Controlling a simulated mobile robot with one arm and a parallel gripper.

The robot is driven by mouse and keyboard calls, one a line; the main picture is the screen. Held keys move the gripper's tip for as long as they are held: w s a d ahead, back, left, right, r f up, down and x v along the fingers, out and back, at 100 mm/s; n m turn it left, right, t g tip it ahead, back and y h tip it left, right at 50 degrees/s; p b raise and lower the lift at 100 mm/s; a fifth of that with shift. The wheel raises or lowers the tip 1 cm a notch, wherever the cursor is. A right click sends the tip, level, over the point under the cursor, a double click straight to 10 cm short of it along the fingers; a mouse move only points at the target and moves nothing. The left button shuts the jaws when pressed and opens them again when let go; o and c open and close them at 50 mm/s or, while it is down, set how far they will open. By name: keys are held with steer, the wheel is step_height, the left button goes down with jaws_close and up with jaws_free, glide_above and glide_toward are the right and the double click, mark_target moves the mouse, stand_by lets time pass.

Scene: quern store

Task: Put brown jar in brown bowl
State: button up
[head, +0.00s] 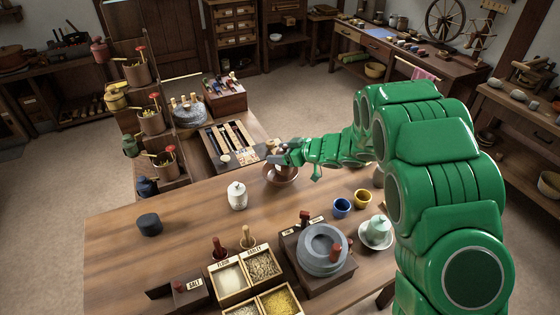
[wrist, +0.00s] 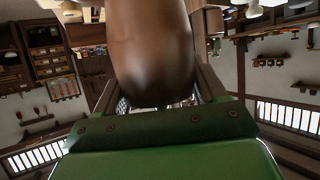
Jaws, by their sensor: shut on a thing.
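The brown jar (wrist: 155,50) fills the upper middle of the wrist view, large and smooth, between the two fingers. My gripper (head: 278,156) is shut on it. In the head view my gripper is over the brown bowl (head: 283,180), which sits near the far edge of the wooden table. The gripper hides part of the bowl's rim and inside. The jar is mostly hidden in the head view, so I cannot tell whether it touches the bowl.
A white lidded jar (head: 237,195) stands left of the bowl. Blue (head: 341,208) and yellow (head: 363,199) cups and a pale jar on a saucer (head: 375,238) stand to the right. A grey quern (head: 322,249) and labelled grain boxes (head: 247,271) are nearer. The left tabletop is mostly clear.

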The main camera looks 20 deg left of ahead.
steer(key=shift+w+a+f, duration=0.2)
steer(key=shift+w+f, duration=0.15)
steer(key=shift+f, duration=0.2)
steer(key=shift+w+a+f, duration=0.15)
steer(key=shift+w+f, duration=0.15)
steer(key=shift+f, duration=1.6)
steer(key=shift+f, duration=0.55)
steer(key=o, duration=1.3)
steer(key=shift+r, duration=0.55)
steer(key=v, duration=1.2)
